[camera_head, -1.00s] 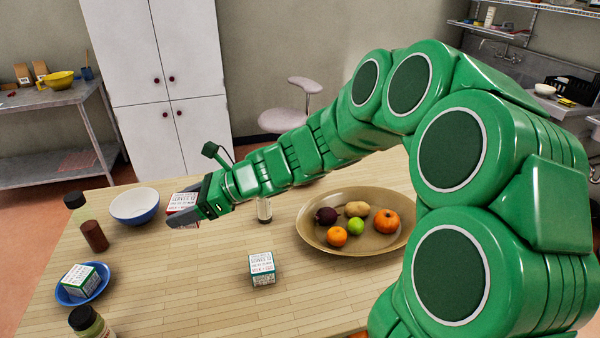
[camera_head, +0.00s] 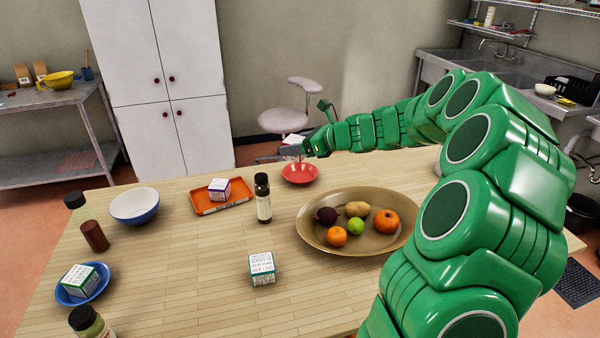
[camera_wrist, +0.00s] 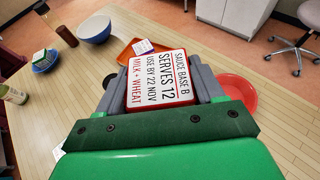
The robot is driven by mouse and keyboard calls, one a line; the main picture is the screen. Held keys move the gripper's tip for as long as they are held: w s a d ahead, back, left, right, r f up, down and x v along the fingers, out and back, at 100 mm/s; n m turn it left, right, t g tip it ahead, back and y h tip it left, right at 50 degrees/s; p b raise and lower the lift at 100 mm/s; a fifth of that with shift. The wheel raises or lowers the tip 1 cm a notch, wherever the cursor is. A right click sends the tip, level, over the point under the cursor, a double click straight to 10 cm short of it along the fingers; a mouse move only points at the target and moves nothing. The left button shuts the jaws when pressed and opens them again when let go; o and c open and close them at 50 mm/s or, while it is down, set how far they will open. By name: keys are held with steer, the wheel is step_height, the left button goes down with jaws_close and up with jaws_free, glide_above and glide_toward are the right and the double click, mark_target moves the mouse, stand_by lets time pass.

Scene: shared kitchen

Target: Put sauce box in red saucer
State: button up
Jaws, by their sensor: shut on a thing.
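My gripper (camera_head: 304,146) is shut on the sauce box (camera_wrist: 158,77), a white and red carton. Its label in the wrist view reads "SAUCE BASE B". In the head view only a small part of the box (camera_head: 293,139) shows at the fingers. The red saucer (camera_head: 300,174) stands on the table's far side, just below the gripper in the head view. In the wrist view the red saucer (camera_wrist: 240,92) shows to the right of the held box, partly hidden by the gripper. The box is above the table, apart from the saucer.
An orange tray (camera_head: 236,205) holds a purple-and-white carton (camera_head: 219,188). A dark bottle (camera_head: 263,199) stands between tray and fruit platter (camera_head: 385,250). A green-and-white carton (camera_head: 262,268) stands in front. A blue saucer (camera_head: 100,293) with a carton and a white-blue bowl (camera_head: 135,206) are left.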

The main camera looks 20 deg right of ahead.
steer(key=d, duration=0.1)
steer(key=w+d, duration=0.1)
steer(key=d, duration=0.1)
steer(key=shift+d+f+m+h, duration=0.1)
steer(key=shift+d+m+h, duration=0.1)
steer(key=shift+m+h, duration=0.15)
step_height(320, 180, down, 5)
glide_above(300, 177)
steer(key=s, duration=0.1)
step_height(300, 177, down, 9)
steer(key=shift+r, duration=0.15)
steer(key=shift+w+f, duration=0.55)
steer(key=shift+f, duration=1.6)
steer(key=o, duration=0.9)
steer(key=shift+f, duration=0.15)
